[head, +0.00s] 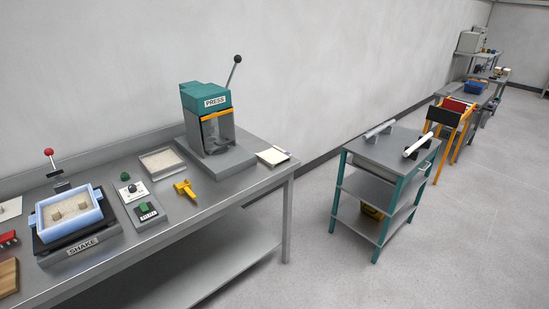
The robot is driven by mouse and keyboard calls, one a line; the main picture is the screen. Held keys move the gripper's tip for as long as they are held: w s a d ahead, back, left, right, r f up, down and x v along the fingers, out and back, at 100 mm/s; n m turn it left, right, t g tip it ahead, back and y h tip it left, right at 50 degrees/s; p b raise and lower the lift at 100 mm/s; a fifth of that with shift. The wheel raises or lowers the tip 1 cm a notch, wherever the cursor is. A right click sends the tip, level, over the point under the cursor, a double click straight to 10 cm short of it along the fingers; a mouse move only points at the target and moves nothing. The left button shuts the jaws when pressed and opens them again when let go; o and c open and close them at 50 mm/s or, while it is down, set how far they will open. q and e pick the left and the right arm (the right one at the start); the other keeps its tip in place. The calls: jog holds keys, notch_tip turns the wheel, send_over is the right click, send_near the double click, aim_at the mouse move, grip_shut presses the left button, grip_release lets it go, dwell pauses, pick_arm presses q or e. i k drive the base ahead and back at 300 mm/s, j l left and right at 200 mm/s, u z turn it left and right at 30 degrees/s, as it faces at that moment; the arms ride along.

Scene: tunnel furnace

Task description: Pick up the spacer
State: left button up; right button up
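No object in view is labelled as the spacer, and I cannot tell for certain which one it is. A small yellow piece (184,188) lies on the grey bench (222,189) in front of the press (207,120). The press is green and grey, with a black-knobbed lever and an orange bar. Two small brownish pieces sit in the pale filling of the blue tray (71,228) on the shaker labelled SHAKE (82,247). Neither of my grippers is in view.
A shallow pale tray (161,163) and a control box with a green button (147,212) stand on the bench. A wheelless-looking shelf cart (385,150) carries two light bars. An orange-framed stand (452,118) is behind it. Open floor lies between bench and cart.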

aim_at(55, 214)
jog(key=u, duration=1.65)
jog(key=i, duration=0.1)
jog(key=j+u, duration=0.05)
